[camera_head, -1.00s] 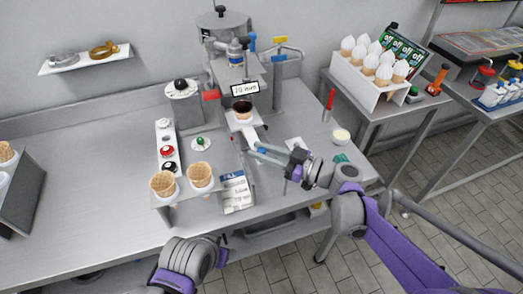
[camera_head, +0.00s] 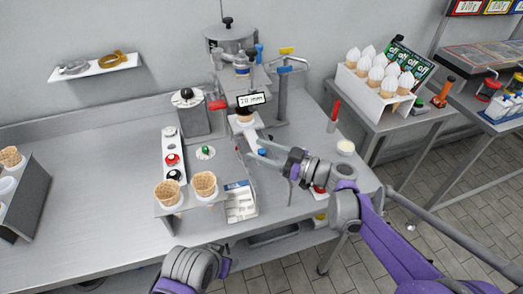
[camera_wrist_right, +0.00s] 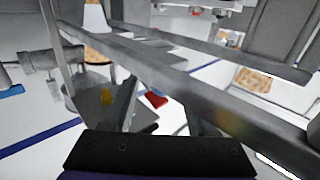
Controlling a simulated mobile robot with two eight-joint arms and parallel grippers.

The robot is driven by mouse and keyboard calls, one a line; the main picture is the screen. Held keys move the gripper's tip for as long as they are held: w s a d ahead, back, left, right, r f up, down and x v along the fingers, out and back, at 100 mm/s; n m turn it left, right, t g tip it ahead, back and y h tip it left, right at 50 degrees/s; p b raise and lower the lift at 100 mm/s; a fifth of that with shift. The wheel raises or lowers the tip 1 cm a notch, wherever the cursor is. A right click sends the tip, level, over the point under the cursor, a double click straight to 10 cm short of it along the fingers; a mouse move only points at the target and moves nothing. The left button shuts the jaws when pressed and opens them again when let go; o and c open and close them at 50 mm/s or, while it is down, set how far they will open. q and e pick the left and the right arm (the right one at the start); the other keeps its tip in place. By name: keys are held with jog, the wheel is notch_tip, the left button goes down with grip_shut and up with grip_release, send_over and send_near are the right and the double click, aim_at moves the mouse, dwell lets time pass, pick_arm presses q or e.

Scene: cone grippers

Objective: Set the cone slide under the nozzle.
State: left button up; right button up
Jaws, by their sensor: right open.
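The cone slide (camera_head: 248,131) is a pale narrow plate under the dispenser, its near end pointing toward me. A brown cone (camera_head: 245,116) sits at its far end, its top partly covered by the "20 mm" display (camera_head: 251,99). The nozzle itself is hidden behind that display, so I cannot tell how well it lines up with the cone. My right gripper (camera_head: 254,149) is open, its pale blue fingers at the slide's near end; contact is unclear. In the right wrist view, a grey bar (camera_wrist_right: 190,90) crosses in front of my open fingers.
Two waffle cones stand in a holder (camera_head: 178,210) at the front, beside a printed packet (camera_head: 240,203). A red lever (camera_head: 218,105) sticks out left of the dispenser. A rack of filled cones (camera_head: 375,100) stands to the right.

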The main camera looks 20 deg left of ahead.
jog(key=s+d, duration=0.2)
jog(key=d, duration=0.8)
jog(key=shift+d, duration=0.3)
jog(key=shift+s, duration=0.15)
jog(key=s+d+f+m+t+h+p, duration=0.1)
jog(key=s+d+f+m+h+p, duration=0.2)
jog(key=s+d+m+h, duration=0.5)
jog(key=s+d+f+m+t+h+p, duration=0.1)
jog(key=s+d+f+m+h+p, duration=0.2)
jog(key=s+d+m+h, duration=0.4)
jog(key=s+d+f+h, duration=0.1)
jog(key=s+d+h, duration=0.1)
jog(key=s+d, duration=0.5)
jog(key=shift+f+m+h, duration=0.15)
jog(key=shift+m+h, duration=0.15)
jog(key=shift+m, duration=0.1)
